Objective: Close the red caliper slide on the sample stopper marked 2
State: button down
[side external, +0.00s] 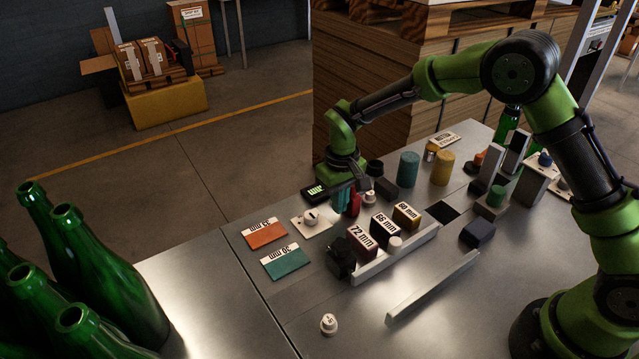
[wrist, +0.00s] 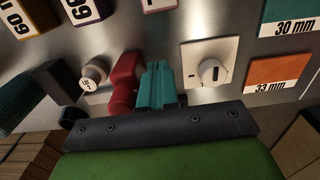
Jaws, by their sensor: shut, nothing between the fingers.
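The red caliper slide (wrist: 124,84) stands upright between my gripper and a pale stopper (wrist: 94,74). The stopper also shows in the side external view (side external: 370,197), just right of the red slide (side external: 354,204); its mark is too small to read. My gripper (wrist: 160,80) has teal fingers, shut and empty. They are low beside the slide, on the side away from the stopper, very close to it; I cannot tell if they touch. The gripper also shows in the side external view (side external: 342,200). I cannot tell whether the slide touches the stopper.
A white plate with a round knob (wrist: 210,72) lies close on the fingers' other side. A green-lit display (side external: 315,191) is nearby. Blocks marked 72 mm (side external: 361,240), 66 mm (side external: 384,228) and 60 mm (side external: 407,214) stand in front. Another stopper (side external: 329,323) stands near the front edge.

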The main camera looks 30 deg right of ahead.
jog(key=shift+d, duration=3.1)
dwell(0.4)
jog(key=shift+a, duration=0.15)
jog(key=shift+a, duration=0.6)
jog(key=shift+r, duration=0.1)
jog(key=shift+r, duration=3.4)
